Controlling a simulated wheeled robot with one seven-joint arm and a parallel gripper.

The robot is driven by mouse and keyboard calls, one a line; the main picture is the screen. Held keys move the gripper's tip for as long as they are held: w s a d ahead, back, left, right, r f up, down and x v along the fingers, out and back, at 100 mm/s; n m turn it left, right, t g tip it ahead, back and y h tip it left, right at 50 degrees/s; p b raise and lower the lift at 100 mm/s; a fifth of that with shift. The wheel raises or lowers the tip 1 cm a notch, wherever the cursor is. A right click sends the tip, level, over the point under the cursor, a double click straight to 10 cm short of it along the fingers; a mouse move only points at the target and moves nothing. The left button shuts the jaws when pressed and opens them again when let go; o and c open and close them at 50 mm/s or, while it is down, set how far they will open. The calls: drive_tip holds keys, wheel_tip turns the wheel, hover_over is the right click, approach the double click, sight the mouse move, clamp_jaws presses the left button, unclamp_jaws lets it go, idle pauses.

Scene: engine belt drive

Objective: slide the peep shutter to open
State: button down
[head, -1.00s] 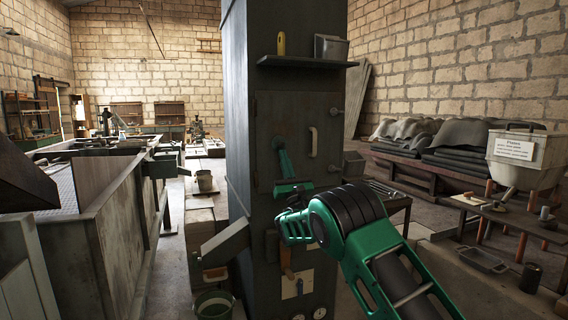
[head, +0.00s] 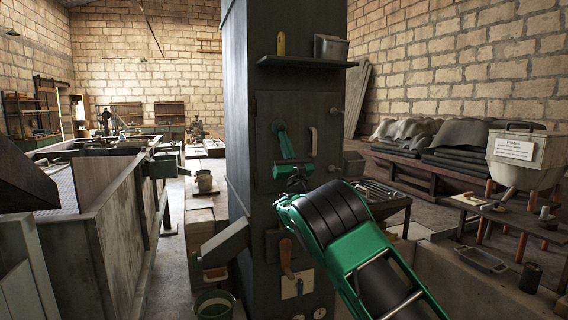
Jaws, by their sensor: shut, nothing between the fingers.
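My gripper (head: 279,129) is green, with its shut fingers pointing up and away from me at the front of the dark grey column's door (head: 290,108). The wide green hand and dark wrist are below the fingers, and my arm comes in from the lower right. No separate peep shutter can be made out; the fingers and hand cover part of the door's left-middle area. Whether the fingertips touch the door or anything on it cannot be told. A pale upright handle (head: 313,142) is on the door, just right of the fingers.
A shelf (head: 308,62) with a yellow-handled item and a grey box juts from the column above the door. A sloping chute (head: 226,241) and an orange-brown lever (head: 286,259) are lower down. A large metal tank (head: 125,215) stands on the left.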

drive_tip(key=shift+r, duration=0.25)
drive_tip(key=s+d+f, duration=0.2)
drive_tip(key=s+f, duration=0.4)
drive_tip(key=f, duration=0.5)
drive_tip(key=shift+f, duration=0.2)
drive_tip(key=shift+s, duration=0.15)
idle(0.3)
drive_tip(key=shift+d, duration=0.15)
idle(1.1)
